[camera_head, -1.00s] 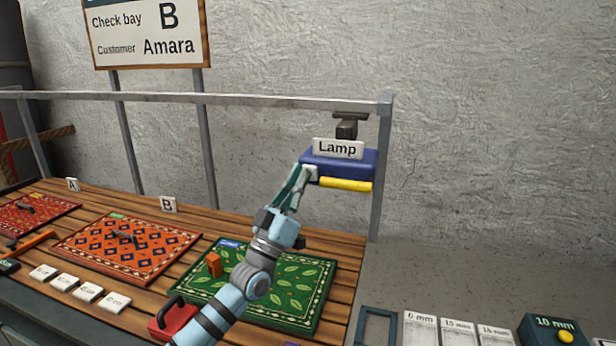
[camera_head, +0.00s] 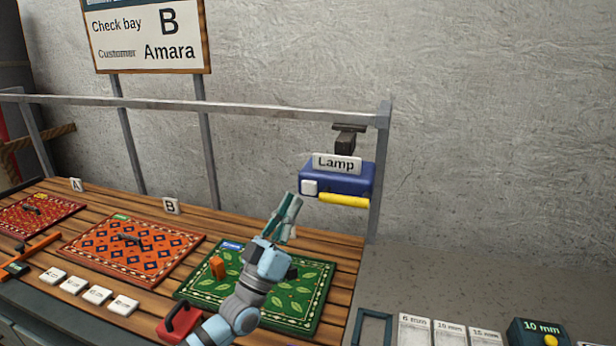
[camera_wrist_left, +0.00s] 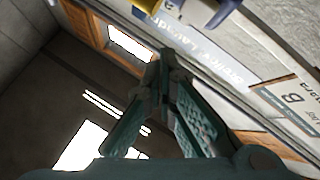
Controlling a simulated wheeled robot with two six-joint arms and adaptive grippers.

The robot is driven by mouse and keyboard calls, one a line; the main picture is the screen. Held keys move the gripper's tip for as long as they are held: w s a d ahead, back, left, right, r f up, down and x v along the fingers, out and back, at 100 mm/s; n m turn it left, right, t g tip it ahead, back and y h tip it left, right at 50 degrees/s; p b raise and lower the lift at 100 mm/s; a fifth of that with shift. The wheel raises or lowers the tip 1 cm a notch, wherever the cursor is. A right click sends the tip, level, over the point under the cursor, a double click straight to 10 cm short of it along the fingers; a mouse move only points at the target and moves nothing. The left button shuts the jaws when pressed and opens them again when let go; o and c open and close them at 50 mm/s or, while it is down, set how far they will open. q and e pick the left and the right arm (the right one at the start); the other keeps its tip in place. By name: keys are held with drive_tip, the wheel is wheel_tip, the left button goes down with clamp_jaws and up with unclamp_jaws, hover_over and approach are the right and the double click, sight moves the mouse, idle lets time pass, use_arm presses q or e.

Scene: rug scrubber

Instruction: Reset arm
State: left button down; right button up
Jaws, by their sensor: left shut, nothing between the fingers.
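My left gripper (camera_head: 287,208) is shut and empty, pointing up just below and left of the lamp. The blue lamp (camera_head: 345,181) hangs from the rail, with a "Lamp" label, a white square button (camera_head: 309,187) and a yellow tube along its lower edge. The gripper is apart from the button. In the left wrist view the closed fingers (camera_wrist_left: 164,55) point up, with part of the lamp (camera_wrist_left: 203,8) at the top edge. My left arm covers part of the green leaf rug (camera_head: 302,318). My right gripper is not in view.
An orange rug (camera_head: 110,262) and a red rug (camera_head: 22,222) lie on the slatted table. An orange block (camera_head: 217,268) stands on the green rug. A red-handled tool (camera_head: 178,325), several white tiles (camera_head: 97,295) and a 10 mm box (camera_head: 538,334) are near the front. The metal rail (camera_head: 240,107) spans above.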

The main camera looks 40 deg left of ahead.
use_arm(q)
drive_tip(key=shift+s+d+p, duration=0.15)
drive_tip(key=shift+s+d, duration=0.05)
drive_tip(key=shift+s, duration=0.3)
drive_tip(key=shift+s+d+p, duration=0.15)
drive_tip(key=shift+s, duration=0.3)
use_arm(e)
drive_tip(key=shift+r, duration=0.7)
use_arm(q)
drive_tip(key=shift+w, duration=0.15)
